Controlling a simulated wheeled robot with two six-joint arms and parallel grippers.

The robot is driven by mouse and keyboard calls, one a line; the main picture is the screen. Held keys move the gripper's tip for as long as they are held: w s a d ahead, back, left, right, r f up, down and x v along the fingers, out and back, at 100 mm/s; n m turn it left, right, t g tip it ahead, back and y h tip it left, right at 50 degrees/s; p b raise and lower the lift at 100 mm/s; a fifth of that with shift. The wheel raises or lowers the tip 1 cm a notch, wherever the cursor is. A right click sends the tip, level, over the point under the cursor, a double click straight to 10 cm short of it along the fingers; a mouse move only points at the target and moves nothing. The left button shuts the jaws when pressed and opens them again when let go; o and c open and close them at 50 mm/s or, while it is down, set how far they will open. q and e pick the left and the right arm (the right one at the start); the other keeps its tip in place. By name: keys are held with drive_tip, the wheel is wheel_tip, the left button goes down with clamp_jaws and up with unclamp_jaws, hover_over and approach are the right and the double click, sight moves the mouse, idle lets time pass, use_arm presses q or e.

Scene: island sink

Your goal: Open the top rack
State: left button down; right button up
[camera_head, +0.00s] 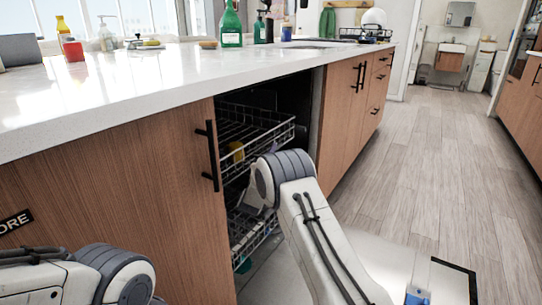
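The dishwasher is open under the counter, and its door (400,258) lies folded down. The top rack (262,137) is a metal wire rack, with its front right corner near the opening. A yellow item (236,152) sits in it. A lower rack (248,232) shows below. My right arm reaches in from the bottom right, and its bent wrist covers the area just below and in front of the top rack. My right gripper (257,193) is mostly hidden behind that wrist, between the racks. I cannot see its fingertips or whether it touches a rack. Only my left arm shows at bottom left.
A wooden cabinet front with a black handle (208,156) stands left of the opening. The white countertop (150,85) overhangs it, holding a green bottle (231,25) and a red container (74,51). Open wooden floor (450,150) lies to the right.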

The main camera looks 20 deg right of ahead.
clamp_jaws()
drive_tip(key=shift+d, duration=0.1)
idle(1.4)
